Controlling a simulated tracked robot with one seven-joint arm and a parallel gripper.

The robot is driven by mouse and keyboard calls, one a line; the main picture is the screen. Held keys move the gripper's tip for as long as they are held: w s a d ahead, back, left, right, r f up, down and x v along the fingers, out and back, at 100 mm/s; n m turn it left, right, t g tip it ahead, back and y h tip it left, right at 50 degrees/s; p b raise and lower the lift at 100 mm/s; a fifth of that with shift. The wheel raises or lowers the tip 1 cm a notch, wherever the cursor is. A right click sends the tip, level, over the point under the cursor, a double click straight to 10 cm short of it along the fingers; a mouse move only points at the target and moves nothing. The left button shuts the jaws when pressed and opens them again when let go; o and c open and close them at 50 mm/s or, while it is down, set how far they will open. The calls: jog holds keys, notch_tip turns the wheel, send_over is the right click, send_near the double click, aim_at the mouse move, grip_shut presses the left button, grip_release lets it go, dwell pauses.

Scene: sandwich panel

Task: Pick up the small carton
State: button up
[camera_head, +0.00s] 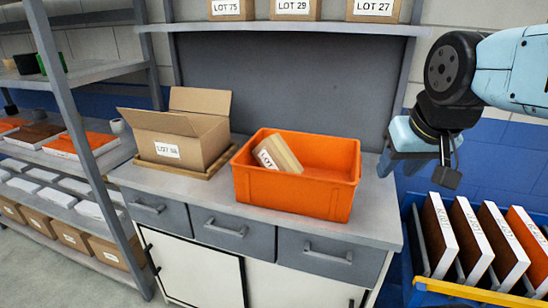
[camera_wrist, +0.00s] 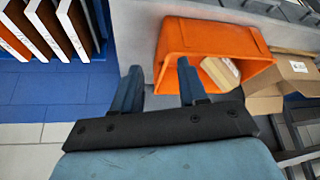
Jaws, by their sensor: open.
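A small tan carton (camera_head: 277,155) with a white label leans tilted inside the left part of an orange crate (camera_head: 300,188) on the grey workbench. The carton also shows in the wrist view (camera_wrist: 220,74), inside the orange crate (camera_wrist: 200,38). The carton's lower part is hidden by the crate wall. My gripper (camera_head: 447,165) hangs to the right of the bench, apart from the crate and carton. In the wrist view my gripper (camera_wrist: 158,82) is open and empty, its two fingers well spread.
An open cardboard box (camera_head: 186,140) labelled LOT stands on a tray left of the crate. Several boxes (camera_head: 292,9) sit on the shelf above. A shelving rack (camera_head: 95,75) is at the left. A blue rack of upright panels (camera_head: 478,245) stands at the right.

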jog(key=shift+o, duration=1.3)
jog(key=shift+w+d, duration=0.2)
jog(key=shift+w, duration=0.1)
jog(key=o, duration=0.6)
jog(key=w+d+t+h, duration=0.2)
jog(key=w+d, duration=0.1)
jog(key=w, duration=0.7)
jog(key=shift+w+d+r+t, duration=0.15)
jog(key=shift+w+r+t, duration=0.15)
jog(key=shift+t, duration=0.1)
jog(key=shift+o, duration=1.1)
jog(key=w+a+n+t, duration=0.1)
jog(key=w+n+t, duration=0.1)
jog(key=w, duration=0.7)
jog(key=shift+w+a+f+n+t+y, duration=0.2)
jog(key=shift+w+f+n+t+y, duration=0.05)
jog(key=shift+n+t+y, duration=0.15)
jog(key=n+g+y, duration=0.2)
jog(key=n+y, duration=0.5)
jog(key=y, duration=0.4)
send_near(271, 146)
jog(key=w+d, duration=0.2)
jog(key=d, duration=0.1)
jog(key=shift+s+f+x, duration=0.1)
jog(key=shift+s+x, duration=0.05)
jog(key=shift+x, duration=3.25)
jog(key=shift+s+f+x, duration=0.15)
jog(key=shift+x, duration=3.3)
